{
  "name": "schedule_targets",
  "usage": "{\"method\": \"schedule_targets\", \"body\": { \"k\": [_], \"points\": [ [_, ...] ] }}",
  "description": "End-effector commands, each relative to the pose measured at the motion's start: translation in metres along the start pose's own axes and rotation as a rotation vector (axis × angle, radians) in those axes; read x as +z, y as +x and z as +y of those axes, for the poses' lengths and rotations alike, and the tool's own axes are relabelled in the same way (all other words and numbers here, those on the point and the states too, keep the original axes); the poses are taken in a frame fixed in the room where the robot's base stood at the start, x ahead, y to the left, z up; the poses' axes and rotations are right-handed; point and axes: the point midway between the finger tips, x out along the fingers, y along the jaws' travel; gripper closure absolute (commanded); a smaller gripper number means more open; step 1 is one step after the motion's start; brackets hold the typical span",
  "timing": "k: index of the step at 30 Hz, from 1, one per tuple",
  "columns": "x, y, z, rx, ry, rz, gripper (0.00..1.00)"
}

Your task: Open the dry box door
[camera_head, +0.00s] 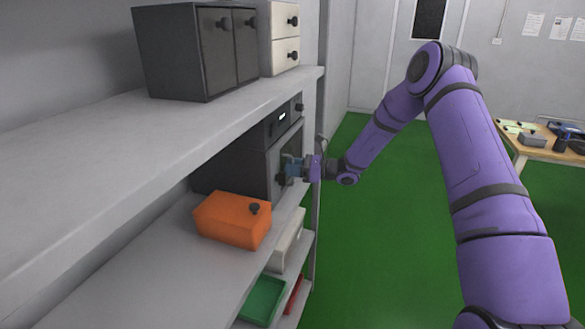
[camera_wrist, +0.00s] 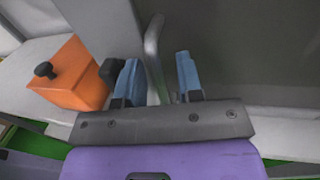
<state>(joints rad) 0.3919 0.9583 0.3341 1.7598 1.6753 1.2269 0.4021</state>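The dry box seems to be the dark cabinet (camera_head: 230,168) on the middle shelf, with a small lit display above its door (camera_head: 273,165). The door looks shut; it fills the upper right of the wrist view as a grey panel (camera_wrist: 245,50). A curved metal handle (camera_wrist: 153,55) stands out from it. My gripper (camera_head: 290,168) is at the door front. In the wrist view, my gripper's (camera_wrist: 158,82) blue fingers are apart, with the handle between them, nearer the left finger. A gap shows between handle and right finger. The handle's lower end is partly hidden.
An orange box (camera_head: 225,222) with a dark knob sits beside the dry box. A dark two-door cabinet (camera_head: 180,55) and white drawers (camera_head: 285,25) stand on the upper shelf. A green tray (camera_head: 262,300) lies below. The green floor (camera_head: 390,250) is clear; a table (camera_head: 522,152) stands at right.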

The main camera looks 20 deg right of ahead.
Motion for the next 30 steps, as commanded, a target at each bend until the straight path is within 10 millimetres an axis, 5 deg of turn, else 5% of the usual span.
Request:
{"method": "schedule_targets", "body": {
  "k": [3, 7, 20, 30],
  "points": [
    [0.000, 0.000, 0.000, 0.000, 0.000, 0.000, 0.71],
    [0.000, 0.000, 0.000, 0.000, 0.000, 0.000, 1.00],
    [0.000, -0.011, 0.000, -0.001, 0.000, 0.000, 1.00],
    [0.000, -0.061, -0.006, -0.004, 0.002, 0.000, 1.00]
  ]
}}
